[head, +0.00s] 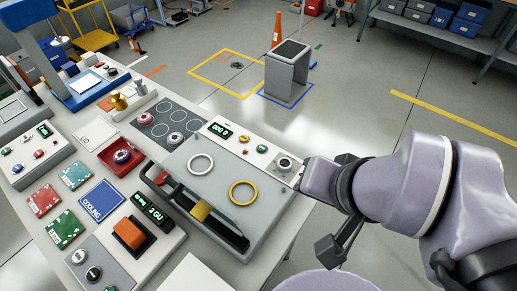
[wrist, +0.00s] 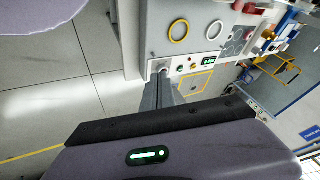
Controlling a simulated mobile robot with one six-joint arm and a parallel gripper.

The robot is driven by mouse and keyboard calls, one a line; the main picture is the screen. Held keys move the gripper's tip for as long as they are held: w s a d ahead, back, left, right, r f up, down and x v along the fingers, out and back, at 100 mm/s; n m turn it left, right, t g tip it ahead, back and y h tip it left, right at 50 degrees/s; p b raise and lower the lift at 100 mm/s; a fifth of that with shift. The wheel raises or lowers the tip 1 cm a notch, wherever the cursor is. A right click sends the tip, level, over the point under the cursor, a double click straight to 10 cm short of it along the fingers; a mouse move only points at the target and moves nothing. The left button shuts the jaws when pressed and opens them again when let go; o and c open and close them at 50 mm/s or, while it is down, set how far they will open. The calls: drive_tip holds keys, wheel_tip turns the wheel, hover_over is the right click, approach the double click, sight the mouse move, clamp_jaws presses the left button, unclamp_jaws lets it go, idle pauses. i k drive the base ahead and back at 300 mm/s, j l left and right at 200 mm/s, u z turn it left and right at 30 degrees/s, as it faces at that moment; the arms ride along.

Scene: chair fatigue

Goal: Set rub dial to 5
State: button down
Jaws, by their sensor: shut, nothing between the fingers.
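A round dial with a dark top (head: 284,163) sits at the right end of the white control strip on the grey machine (head: 185,165). I take it for the rub dial; its number marks are too small to read. My gripper (head: 299,171) is just right of the dial, at its level or slightly above. In the wrist view the gripper's fingers (wrist: 162,76) are together and empty, pointing at the strip's end. They partly hide the dial there, and I cannot tell whether they touch it. A green-digit display (head: 217,130) is at the strip's other end.
Small buttons (head: 244,139) sit between display and dial. A white ring (head: 201,165) and a yellow ring (head: 243,193) lie on the machine's top. A hob-like plate (head: 160,125) adjoins on the left. Open floor lies beyond the bench, with a grey bin (head: 285,75).

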sight(284, 164)
drive_tip(key=i+l+u, duration=0.1)
drive_tip(key=u, duration=0.25)
drive_tip(key=l+u, duration=0.15)
drive_tip(key=u, duration=0.2)
drive_tip(key=i+l+u, duration=0.15)
drive_tip(key=u, duration=0.2)
